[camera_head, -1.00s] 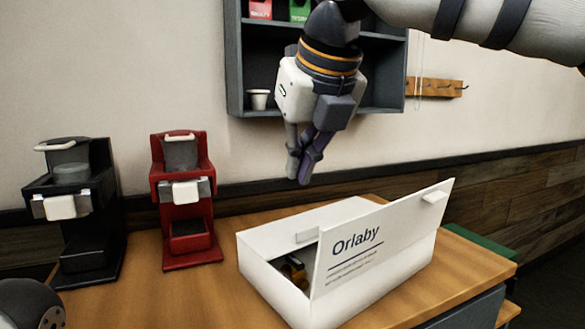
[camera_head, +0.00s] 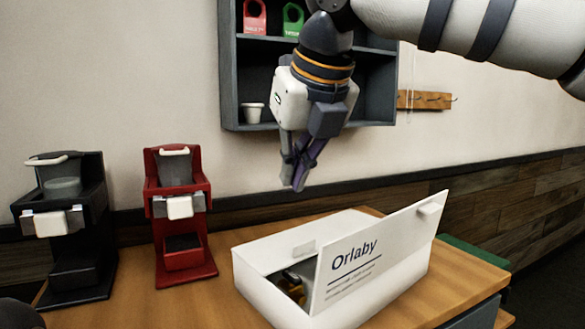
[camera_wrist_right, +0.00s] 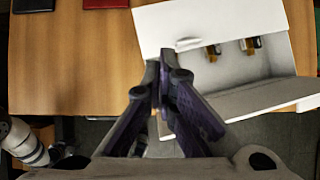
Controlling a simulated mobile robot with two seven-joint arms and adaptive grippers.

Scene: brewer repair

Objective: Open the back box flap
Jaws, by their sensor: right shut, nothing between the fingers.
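The white box (camera_head: 270,291) labelled Orlaby stands on the wooden table. Its front flap (camera_head: 372,257) is raised and leans outward. The back flap (camera_head: 335,232) lies nearly flat over the rear of the box, with a small tab (camera_head: 304,248) at its front edge; the tab also shows in the right wrist view (camera_wrist_right: 188,43). My right gripper (camera_head: 297,182) is shut and empty, above the back of the box and apart from it. Its fingers (camera_wrist_right: 166,78) show in the wrist view. My left gripper is not in view.
A red brewer (camera_head: 180,215) and a black brewer (camera_head: 72,230) stand left of the box. A shelf (camera_head: 231,80) with a white cup (camera_head: 253,112) hangs on the wall behind my right gripper. Small dark and yellow parts (camera_head: 293,288) lie inside the box.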

